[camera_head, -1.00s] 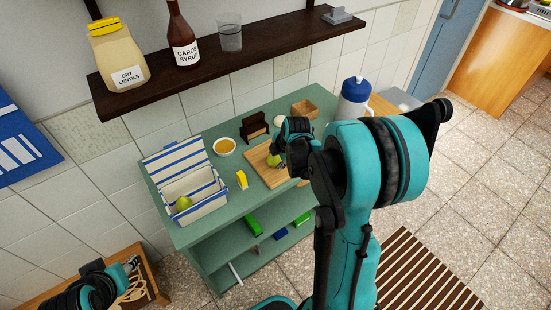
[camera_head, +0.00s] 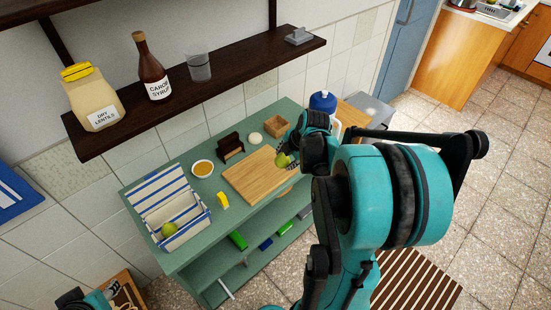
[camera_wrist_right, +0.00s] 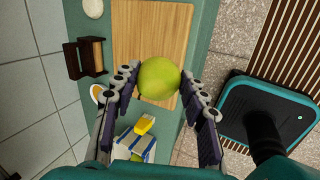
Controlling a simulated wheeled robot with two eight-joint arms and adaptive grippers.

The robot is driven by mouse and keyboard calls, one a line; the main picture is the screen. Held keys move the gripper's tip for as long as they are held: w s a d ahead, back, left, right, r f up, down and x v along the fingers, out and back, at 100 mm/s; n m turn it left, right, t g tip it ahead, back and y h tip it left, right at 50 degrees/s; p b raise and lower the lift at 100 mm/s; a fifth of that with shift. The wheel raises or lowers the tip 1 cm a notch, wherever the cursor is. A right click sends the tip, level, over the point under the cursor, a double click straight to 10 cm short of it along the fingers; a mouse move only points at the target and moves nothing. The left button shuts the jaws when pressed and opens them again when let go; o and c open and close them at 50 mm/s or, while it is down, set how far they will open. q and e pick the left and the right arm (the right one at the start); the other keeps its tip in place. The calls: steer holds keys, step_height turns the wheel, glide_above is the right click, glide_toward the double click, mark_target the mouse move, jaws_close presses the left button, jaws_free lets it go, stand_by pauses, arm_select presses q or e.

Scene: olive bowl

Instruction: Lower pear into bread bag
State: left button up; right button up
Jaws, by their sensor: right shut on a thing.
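My right gripper (camera_wrist_right: 160,95) is shut on a yellow-green pear (camera_wrist_right: 158,78), its fingers on both sides of it. In the head view the pear (camera_head: 283,160) is held above the right end of the wooden board. The bread bag (camera_head: 186,226), white with blue stripes and open at the top, stands at the left end of the green counter, apart from the pear. Another green fruit (camera_head: 169,229) lies in it. Part of the bag (camera_wrist_right: 122,152) shows low in the wrist view. My left arm shows only at the bottom left; its finger state is unclear.
A cutting board (camera_head: 245,180) lies mid-counter. A yellow item (camera_head: 222,200), an orange-filled bowl (camera_head: 203,169), a dark wooden holder (camera_head: 230,147) and a wooden box (camera_head: 277,126) stand around it. A shelf (camera_head: 215,95) with jar, bottle and glass hangs above.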

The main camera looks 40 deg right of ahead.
steer(key=shift+a+r, duration=0.3)
steer(key=shift+a, duration=0.05)
steer(key=w+a, duration=0.3)
steer(key=a, duration=1.3)
steer(key=w+a, duration=0.3)
steer(key=a, duration=1.3)
steer(key=shift+w+a+f, duration=0.2)
steer(key=shift+w+a, duration=0.1)
steer(key=shift+w, duration=0.1)
steer(key=shift+w, duration=0.1)
steer(key=shift+w, duration=0.3)
steer(key=shift+f, duration=0.15)
steer(key=shift+f+b, duration=2.95)
steer(key=shift+f, duration=0.45)
